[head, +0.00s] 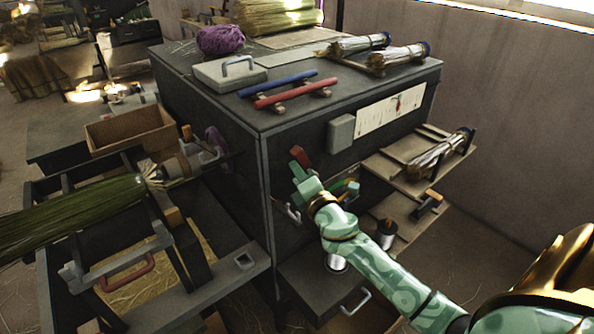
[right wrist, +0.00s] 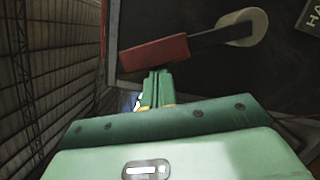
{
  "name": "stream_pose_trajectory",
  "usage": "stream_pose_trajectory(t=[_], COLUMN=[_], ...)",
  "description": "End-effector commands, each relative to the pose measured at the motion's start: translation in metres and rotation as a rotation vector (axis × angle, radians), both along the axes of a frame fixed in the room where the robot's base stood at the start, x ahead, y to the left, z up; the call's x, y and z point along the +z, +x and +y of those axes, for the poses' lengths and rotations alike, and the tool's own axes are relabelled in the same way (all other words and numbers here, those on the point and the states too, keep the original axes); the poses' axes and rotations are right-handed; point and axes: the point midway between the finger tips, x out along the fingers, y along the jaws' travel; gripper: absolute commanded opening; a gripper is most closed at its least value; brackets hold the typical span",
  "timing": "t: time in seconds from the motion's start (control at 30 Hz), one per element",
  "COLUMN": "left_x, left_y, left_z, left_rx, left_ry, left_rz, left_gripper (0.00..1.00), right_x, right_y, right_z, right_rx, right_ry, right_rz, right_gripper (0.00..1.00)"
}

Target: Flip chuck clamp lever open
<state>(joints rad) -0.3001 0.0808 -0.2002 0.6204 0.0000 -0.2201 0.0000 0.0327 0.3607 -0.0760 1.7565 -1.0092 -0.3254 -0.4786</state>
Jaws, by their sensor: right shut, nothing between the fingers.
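A lever with a red grip (head: 299,156) stands on the front face of the dark cabinet. In the right wrist view its red grip (right wrist: 153,55) joins a black arm (right wrist: 220,35) and a pale round pivot (right wrist: 245,25). My right gripper (head: 303,182) is shut and empty just below the red grip. Its fingertips (right wrist: 157,88) appear right at the grip's lower edge; I cannot tell whether they touch it. At the left, a green broom bundle (head: 80,212) points toward a chuck (head: 203,157) on the cabinet's side. My left gripper is not in view.
The dark cabinet (head: 200,95) carries blue (head: 278,83) and red bars (head: 293,94) and purple twine (head: 220,40). A side shelf (head: 400,175) holds a wrapped bundle (head: 440,150). A frame with a red handle (head: 127,272) stands lower left.

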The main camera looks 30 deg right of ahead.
Motion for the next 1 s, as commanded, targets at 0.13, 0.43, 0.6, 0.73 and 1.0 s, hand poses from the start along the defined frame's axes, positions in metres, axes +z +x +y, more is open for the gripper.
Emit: stream_pose_trajectory(t=[0.13, 0.43, 0.6, 0.73, 1.0], left_x=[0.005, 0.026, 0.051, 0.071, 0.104], left_y=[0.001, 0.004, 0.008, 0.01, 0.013], left_z=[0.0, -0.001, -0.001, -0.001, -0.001], left_rx=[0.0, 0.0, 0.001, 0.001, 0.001], left_ry=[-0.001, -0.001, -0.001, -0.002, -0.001], left_rz=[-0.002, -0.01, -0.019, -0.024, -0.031], left_gripper=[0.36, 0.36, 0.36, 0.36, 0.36], right_x=[0.004, 0.017, 0.027, 0.032, 0.036], right_y=[0.0, 0.001, 0.002, 0.003, 0.005], right_z=[-0.003, -0.015, -0.028, -0.041, -0.068], right_rx=[-0.004, -0.005, -0.005, -0.006, -0.005], right_ry=[0.022, 0.144, 0.288, 0.412, 0.653], right_rz=[-0.001, 0.008, 0.02, 0.029, 0.049], right_gripper=[0.0, 0.0, 0.0, 0.0, 0.0])
